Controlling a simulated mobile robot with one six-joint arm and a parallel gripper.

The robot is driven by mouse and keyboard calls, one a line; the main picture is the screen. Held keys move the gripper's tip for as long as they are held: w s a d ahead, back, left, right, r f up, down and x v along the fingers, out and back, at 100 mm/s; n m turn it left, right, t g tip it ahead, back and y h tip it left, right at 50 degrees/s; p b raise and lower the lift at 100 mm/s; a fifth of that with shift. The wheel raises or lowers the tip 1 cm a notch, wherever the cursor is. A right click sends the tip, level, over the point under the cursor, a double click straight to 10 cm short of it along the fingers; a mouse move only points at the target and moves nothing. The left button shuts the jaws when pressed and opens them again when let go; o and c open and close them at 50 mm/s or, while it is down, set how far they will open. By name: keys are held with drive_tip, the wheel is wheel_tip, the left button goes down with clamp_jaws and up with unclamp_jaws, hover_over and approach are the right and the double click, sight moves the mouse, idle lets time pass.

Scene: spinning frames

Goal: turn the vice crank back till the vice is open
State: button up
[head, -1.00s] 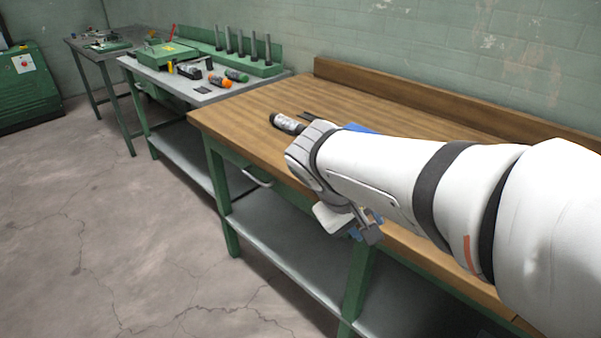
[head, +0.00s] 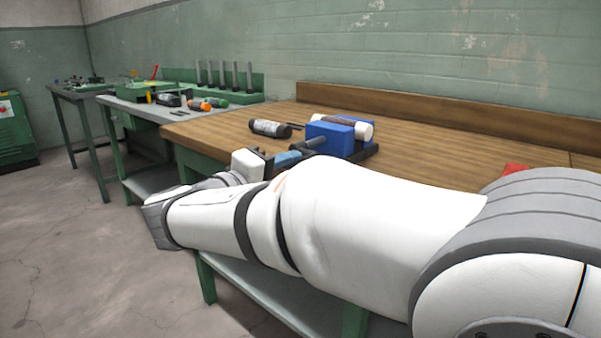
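The blue vice (head: 331,138) stands on the wooden bench near its front edge. A cylinder with a brown middle and pale end (head: 364,131) lies at its jaws; the jaw gap is hidden from this angle. A dark screw (head: 315,143) sticks out of the vice's front, and a light-blue crank part (head: 288,158) shows below it. My gripper (head: 268,160) is at the front of the bench, close beside this crank part. Its fingers are small and partly hidden, so I cannot tell whether they touch or hold the crank.
A dark bottle with a pale label (head: 268,128) lies on the wooden bench (head: 225,127) left of the vice. A red thing (head: 515,168) is at the right, partly behind my arm. A grey bench (head: 140,108) with tools stands farther left.

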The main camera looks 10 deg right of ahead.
sight(313, 154)
drive_tip(key=b+x, duration=0.1)
drive_tip(key=x, duration=0.6)
drive_tip(key=shift+w+d+b, duration=0.1)
drive_tip(key=shift+d+b, duration=0.1)
drive_tip(key=shift+b, duration=0.15)
drive_tip(key=shift+c, duration=0.3)
clamp_jaws()
